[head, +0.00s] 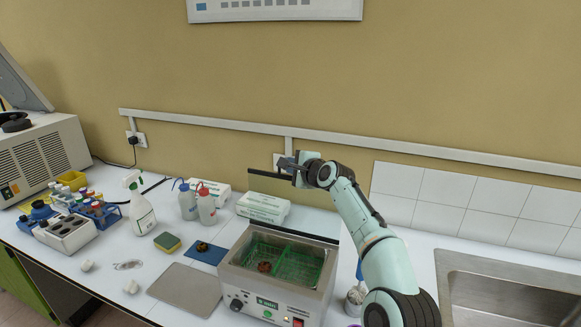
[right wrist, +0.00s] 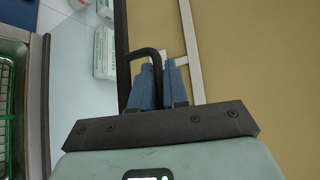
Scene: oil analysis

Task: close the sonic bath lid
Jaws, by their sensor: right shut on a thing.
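The sonic bath (head: 280,285) is a grey metal box on the counter, with its basin open and a green mesh basket (head: 300,263) inside. Its lid stands raised behind the basin, its dark upper edge (head: 264,175) in front of the wall. In the right wrist view the lid's edge (right wrist: 121,75) is a dark strip with a black bent handle (right wrist: 145,53). My right gripper (head: 291,164) is at the lid's top edge. Its blue fingers (right wrist: 162,82) are shut on the handle. My left gripper is not in view.
White boxes (head: 263,206), wash bottles (head: 206,206) and a spray bottle (head: 141,212) stand left of the bath. A grey mat (head: 186,290) lies in front of them. A sink (head: 510,290) is at the right. The wall is close behind the raised lid.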

